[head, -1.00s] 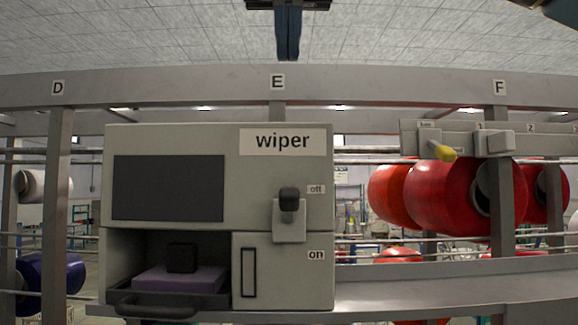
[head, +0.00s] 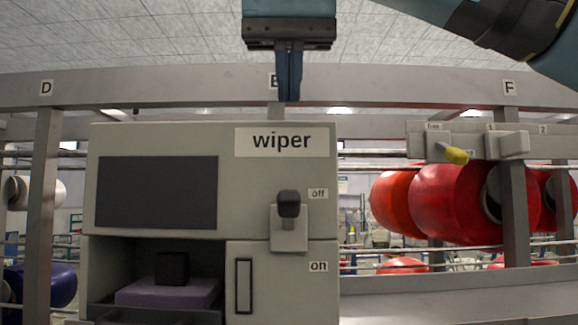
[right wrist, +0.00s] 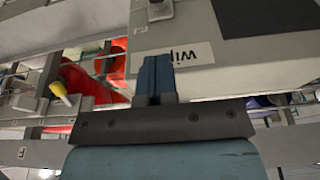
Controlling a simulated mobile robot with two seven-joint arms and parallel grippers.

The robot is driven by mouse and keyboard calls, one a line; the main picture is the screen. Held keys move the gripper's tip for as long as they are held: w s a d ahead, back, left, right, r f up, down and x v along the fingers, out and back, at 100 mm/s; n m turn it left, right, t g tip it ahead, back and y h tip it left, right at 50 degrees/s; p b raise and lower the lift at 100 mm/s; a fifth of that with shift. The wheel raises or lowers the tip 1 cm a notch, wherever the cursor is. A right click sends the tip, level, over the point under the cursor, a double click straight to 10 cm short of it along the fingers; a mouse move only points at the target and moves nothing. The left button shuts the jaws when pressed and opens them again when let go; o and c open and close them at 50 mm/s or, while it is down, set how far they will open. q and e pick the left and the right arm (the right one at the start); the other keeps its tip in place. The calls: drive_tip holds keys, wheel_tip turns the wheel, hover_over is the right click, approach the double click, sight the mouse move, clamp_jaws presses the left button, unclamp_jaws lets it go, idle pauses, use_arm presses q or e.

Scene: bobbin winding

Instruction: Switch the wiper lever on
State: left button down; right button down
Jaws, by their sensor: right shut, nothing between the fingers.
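The wiper box (head: 165,135) is a grey cabinet with a "wiper" label (head: 285,141) at its upper right. Its lever has a black knob (head: 289,204) on a light grey plate (head: 289,236). The knob is up beside the "off" mark (head: 318,194); the "on" mark (head: 318,267) is lower. My right gripper (head: 289,98) is shut and empty, pointing down above the lever, its tips near the top of the box. In the right wrist view its blue fingers (right wrist: 154,62) overlap the label (right wrist: 190,55) in the picture. My left gripper is not in view.
An open bay under the dark panel (head: 157,192) holds a purple pad (head: 168,292) with a black block on it. To the right, a yellow-tipped lever (head: 456,156) sticks out of a rail before red bobbins (head: 450,203). Grey posts flank the box.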

hover_over(289, 189)
drive_tip(key=w, duration=0.3)
wheel_tip(289, 189, down, 6)
drive_tip(key=shift+s+r, duration=0.1)
drive_tip(key=shift+r, duration=0.05)
drive_tip(key=shift+s+f, duration=0.4)
drive_tip(key=shift+f, duration=0.2)
drive_tip(key=shift+s+f, duration=0.4)
drive_tip(key=shift+f, duration=0.2)
drive_tip(key=shift+s+f, duration=0.25)
drive_tip(key=shift+s, duration=0.1)
drive_tip(key=shift+w, duration=0.1)
